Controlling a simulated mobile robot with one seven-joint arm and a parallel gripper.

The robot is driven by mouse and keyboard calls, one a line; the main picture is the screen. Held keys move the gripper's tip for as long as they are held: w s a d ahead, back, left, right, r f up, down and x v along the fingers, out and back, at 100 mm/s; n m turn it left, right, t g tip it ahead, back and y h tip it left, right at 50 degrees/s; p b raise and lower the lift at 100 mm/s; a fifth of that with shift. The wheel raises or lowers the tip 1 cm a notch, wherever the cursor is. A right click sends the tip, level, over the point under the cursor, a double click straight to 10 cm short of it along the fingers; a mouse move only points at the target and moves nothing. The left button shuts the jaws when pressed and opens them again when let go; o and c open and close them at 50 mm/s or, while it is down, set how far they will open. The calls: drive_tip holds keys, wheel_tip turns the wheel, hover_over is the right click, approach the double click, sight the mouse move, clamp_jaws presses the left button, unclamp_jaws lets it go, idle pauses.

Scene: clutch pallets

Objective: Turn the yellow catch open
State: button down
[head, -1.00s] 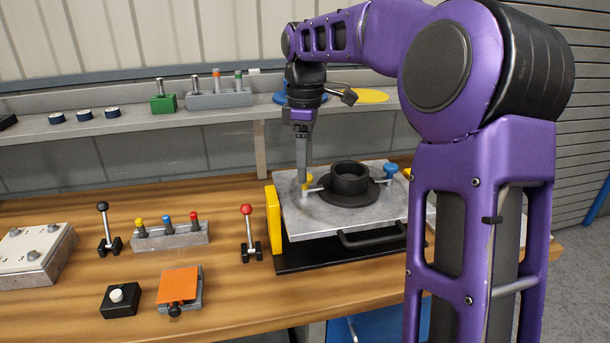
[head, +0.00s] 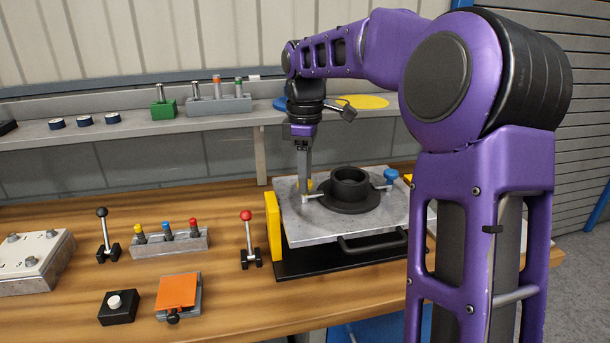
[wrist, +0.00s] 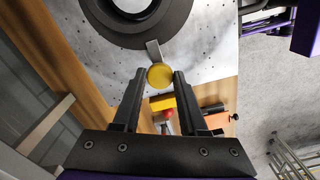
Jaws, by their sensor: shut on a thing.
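The yellow catch (head: 310,185) is a round yellow knob with a short grey bar, on the left of the grey metal plate (head: 300,230). Its bar points at the black round flange (head: 350,187) and reaches its rim. My gripper (head: 305,190) points down at the catch and is shut on it; its fingers partly hide the knob in the head view. In the wrist view, the yellow catch (wrist: 160,76) sits between the two fingertips of my gripper (wrist: 160,75). A blue catch (head: 391,176) stands on the flange's other side.
A red-knobbed lever (head: 248,240) stands left of the plate, near a yellow block (head: 273,226). A black handle (head: 372,242) sticks out in front. A rack with coloured pegs (head: 170,240) and an orange flap (head: 178,292) are further left. A shelf runs behind.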

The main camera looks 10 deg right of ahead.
drive_tip(key=shift+r+n+p, duration=0.15)
drive_tip(key=shift+n+p, duration=0.15)
drive_tip(key=shift+p, duration=0.25)
drive_tip(key=n+p, duration=0.2)
drive_tip(key=p, duration=0.1)
drive_tip(key=shift+r+n, duration=0.15)
drive_tip(key=shift+n, duration=0.25)
drive_tip(key=n+p, duration=0.2)
drive_tip(key=n, duration=0.1)
drive_tip(key=shift+n+p, duration=0.4)
drive_tip(key=n, duration=0.5)
drive_tip(key=shift+f, duration=0.25)
drive_tip(key=n, duration=0.5)
drive_tip(key=shift+n, duration=0.4)
drive_tip(key=shift+c, duration=2.2)
unclamp_jaws()
